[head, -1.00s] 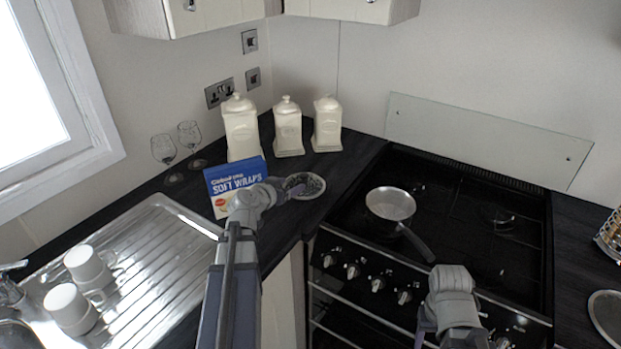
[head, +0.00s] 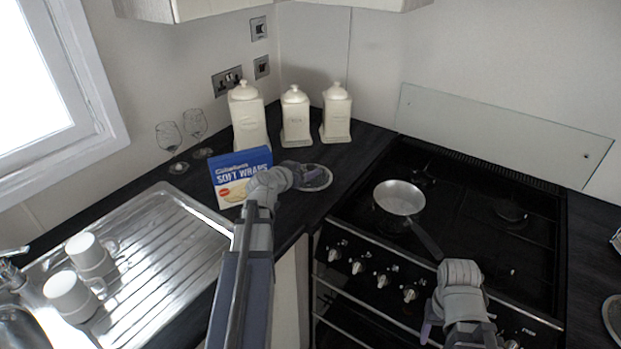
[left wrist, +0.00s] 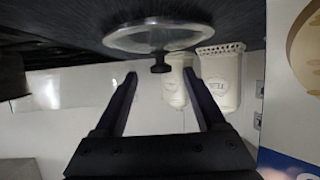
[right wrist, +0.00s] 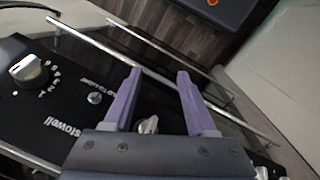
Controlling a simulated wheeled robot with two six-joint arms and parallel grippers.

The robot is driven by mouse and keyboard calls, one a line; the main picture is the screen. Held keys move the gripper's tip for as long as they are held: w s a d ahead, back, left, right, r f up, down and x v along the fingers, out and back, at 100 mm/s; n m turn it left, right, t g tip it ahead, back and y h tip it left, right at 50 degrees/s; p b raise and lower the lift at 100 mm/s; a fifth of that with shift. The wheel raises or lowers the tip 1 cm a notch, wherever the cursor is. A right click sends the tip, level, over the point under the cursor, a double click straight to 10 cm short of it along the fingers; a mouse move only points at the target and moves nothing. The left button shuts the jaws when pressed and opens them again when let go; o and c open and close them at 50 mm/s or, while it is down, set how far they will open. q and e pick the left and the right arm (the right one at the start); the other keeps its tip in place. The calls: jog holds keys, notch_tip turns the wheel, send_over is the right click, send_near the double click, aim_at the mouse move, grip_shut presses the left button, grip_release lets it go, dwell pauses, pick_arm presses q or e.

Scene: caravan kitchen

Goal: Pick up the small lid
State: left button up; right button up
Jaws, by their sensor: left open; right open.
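The small lid (head: 316,180) is round and glassy and lies on the dark counter beside the hob, partly hidden by my left gripper (head: 304,177). In the left wrist view, the lid (left wrist: 150,38) shows at the top with its dark knob (left wrist: 160,67). The knob lies between the lines of my open left fingers (left wrist: 163,82), just beyond their tips; I see no contact. My right gripper (right wrist: 158,73) is open and empty in front of the cooker's knobs.
A blue soft wraps box (head: 240,175) stands close to the left of my left gripper. Three cream canisters (head: 295,118) stand behind the lid. A pan (head: 400,198) sits on the hob (head: 480,215). Two wine glasses (head: 170,140) and white mugs (head: 70,295) are farther left.

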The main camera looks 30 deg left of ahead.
aim_at(308, 168)
pick_arm(q)
jog(key=b+x, duration=0.1)
jog(key=x, duration=0.3)
jog(key=shift+w+a+f, duration=0.1)
jog(key=shift+w+f, duration=0.1)
jog(key=shift+w, duration=0.05)
jog(key=shift+r, duration=0.1)
jog(key=shift+c, duration=0.4)
grip_shut()
